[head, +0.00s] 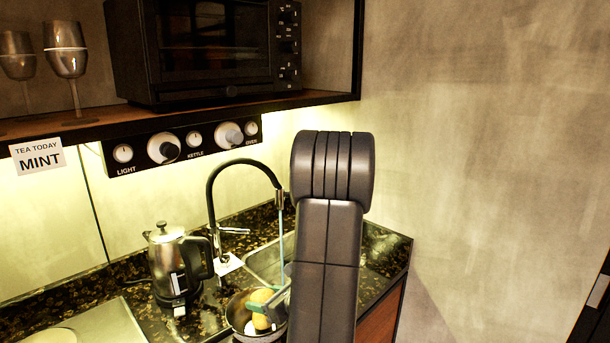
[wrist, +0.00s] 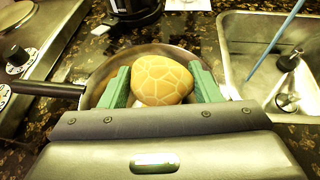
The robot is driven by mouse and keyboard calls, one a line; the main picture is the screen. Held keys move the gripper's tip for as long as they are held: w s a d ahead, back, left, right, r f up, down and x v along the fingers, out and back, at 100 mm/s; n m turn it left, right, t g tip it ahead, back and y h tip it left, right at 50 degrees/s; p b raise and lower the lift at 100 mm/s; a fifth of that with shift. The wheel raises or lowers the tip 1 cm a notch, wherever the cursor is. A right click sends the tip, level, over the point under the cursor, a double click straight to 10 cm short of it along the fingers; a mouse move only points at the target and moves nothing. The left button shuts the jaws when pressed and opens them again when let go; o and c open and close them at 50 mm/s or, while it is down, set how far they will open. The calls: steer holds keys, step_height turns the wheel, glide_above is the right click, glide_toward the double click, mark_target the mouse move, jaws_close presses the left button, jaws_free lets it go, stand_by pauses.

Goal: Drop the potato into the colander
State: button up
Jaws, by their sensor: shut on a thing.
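The potato (wrist: 163,80) is a rounded yellow-brown lump with a pale net-like pattern, and it also shows in the head view (head: 262,302). My gripper (wrist: 162,86) is shut on it, with one green finger on each side. A round metal vessel (wrist: 100,78) with a long dark handle lies behind and around the potato in the wrist view. It is a dark-rimmed bowl shape (head: 238,313) in the head view. No holes show in it, so I cannot tell for sure that it is the colander. How high the potato is above it is unclear.
A sink (wrist: 238,55) with a tall black tap (head: 212,185) lies to the right of the vessel. A kettle (head: 168,262) stands left on the speckled counter. A shelf with an oven (head: 215,55) and wine glasses (head: 66,55) hangs above.

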steer(key=shift+f, duration=0.15)
steer(key=o, duration=1.1)
steer(key=b+v, duration=0.1)
steer(key=v, duration=1.2)
steer(key=shift+s+d, duration=0.25)
steer(key=shift+d, duration=0.1)
steer(key=p+x, duration=0.1)
steer(key=x, duration=1.3)
steer(key=shift+a, duration=0.2)
steer(key=shift+w+d+r+p, duration=0.15)
steer(key=shift+r+p, duration=0.5)
steer(key=shift+r, duration=0.2)
steer(key=shift+r+p, duration=0.3)
steer(key=shift+r, duration=0.25)
